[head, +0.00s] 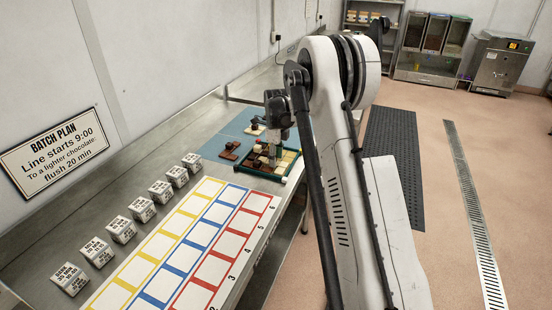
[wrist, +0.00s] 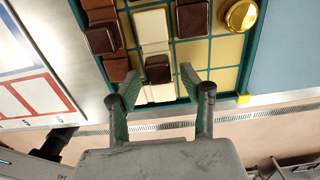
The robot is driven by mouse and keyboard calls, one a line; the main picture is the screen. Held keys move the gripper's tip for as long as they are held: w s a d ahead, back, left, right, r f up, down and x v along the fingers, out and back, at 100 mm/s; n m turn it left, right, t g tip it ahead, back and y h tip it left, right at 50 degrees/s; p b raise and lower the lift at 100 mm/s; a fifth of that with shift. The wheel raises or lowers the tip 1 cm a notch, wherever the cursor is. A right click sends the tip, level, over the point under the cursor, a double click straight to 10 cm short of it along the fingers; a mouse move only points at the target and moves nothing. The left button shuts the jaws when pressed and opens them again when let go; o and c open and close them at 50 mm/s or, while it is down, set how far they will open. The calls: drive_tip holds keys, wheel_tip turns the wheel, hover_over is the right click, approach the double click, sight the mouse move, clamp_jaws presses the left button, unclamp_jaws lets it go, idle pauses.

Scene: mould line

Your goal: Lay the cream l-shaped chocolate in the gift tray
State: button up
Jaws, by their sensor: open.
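The gift tray (head: 285,180) has a green rim and stands on the bench; its yellow cells show in the wrist view (wrist: 226,52). A cream chocolate (wrist: 152,28) with a dark square block on it lies in the tray, running down between my fingers; its full outline is partly hidden. My gripper (wrist: 159,74) is open, its two fingers apart on either side of the dark block, with a visible gap each side. In the head view my gripper (head: 273,150) is low over the tray. Another cream piece with a dark top (head: 257,129) lies on the blue mat.
A brown chocolate (head: 230,150) lies on the blue mat (head: 212,147) left of the tray. Brown pieces (wrist: 103,38), a dark block (wrist: 192,19) and a gold round piece (wrist: 241,16) are in the tray. A coloured grid sheet (head: 195,235) and labelled cubes (head: 143,209) occupy the nearer bench.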

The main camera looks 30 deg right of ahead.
wheel_tip(320, 180, up, 12)
drive_tip(key=s+a+r+n+t, duration=0.2)
drive_tip(key=s+a+r+n, duration=0.45)
drive_tip(key=s+r, duration=0.2)
drive_tip(key=s+a+r+n+t, duration=0.1)
drive_tip(key=s+a+r+n, duration=0.6)
drive_tip(key=s, duration=0.3)
drive_tip(key=s+a+f+n+t, duration=0.1)
drive_tip(key=s+a+f+n, duration=0.1)
drive_tip(key=s, duration=0.5)
drive_tip(key=s+a+f+n+t, duration=0.1)
drive_tip(key=s+a+f+n, duration=0.2)
drive_tip(key=s+n, duration=0.4)
drive_tip(key=s+a+f+n+t, duration=0.2)
drive_tip(key=s+a+n, duration=0.2)
drive_tip(key=s, duration=0.4)
drive_tip(key=shift+s+f+n+b, duration=0.2)
drive_tip(key=shift+n+b, duration=0.15)
drive_tip(key=shift+n, duration=0.4)
